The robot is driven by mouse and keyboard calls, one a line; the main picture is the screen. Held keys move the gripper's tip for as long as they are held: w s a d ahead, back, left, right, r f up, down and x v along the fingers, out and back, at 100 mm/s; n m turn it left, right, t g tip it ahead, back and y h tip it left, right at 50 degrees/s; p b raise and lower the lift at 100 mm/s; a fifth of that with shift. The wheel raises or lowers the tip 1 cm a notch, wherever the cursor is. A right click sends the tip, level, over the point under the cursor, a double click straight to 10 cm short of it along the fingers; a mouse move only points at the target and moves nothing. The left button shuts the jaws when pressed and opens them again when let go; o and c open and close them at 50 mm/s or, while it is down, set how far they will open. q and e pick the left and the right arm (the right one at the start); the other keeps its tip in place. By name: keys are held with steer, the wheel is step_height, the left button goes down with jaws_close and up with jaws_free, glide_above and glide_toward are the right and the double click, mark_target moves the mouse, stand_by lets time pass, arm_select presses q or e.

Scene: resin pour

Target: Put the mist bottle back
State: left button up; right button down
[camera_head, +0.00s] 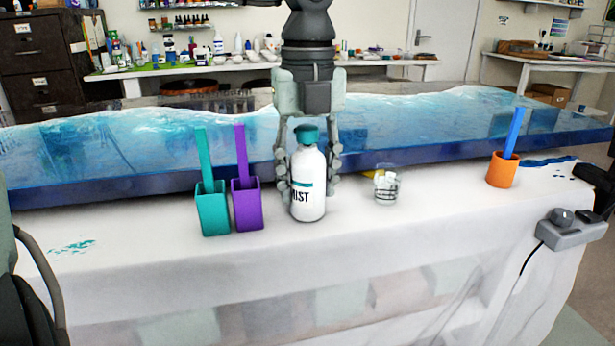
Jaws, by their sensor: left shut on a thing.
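The mist bottle (308,186) is white with a teal cap and dark lettering. It is upright at the middle of the white-covered bench front, and its base is at or very near the surface; I cannot tell if it touches. My left gripper (309,170) comes down from above behind the bottle, with one finger on each side, shut on it. My right gripper is not in view.
Left of the bottle stand a teal cup (213,212) and a purple cup (247,208), each with a stick. A clear cup (386,187) and an orange cup (502,172) stand to the right. The blue resin slab (430,130) lies behind.

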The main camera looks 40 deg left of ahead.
arm_select(q)
steer(key=shift+f, duration=0.15)
steer(key=o, duration=1.4)
steer(key=shift+c, duration=0.2)
steer(key=shift+r, duration=0.35)
step_height(320, 180, up, 12)
steer(key=shift+f, duration=0.15)
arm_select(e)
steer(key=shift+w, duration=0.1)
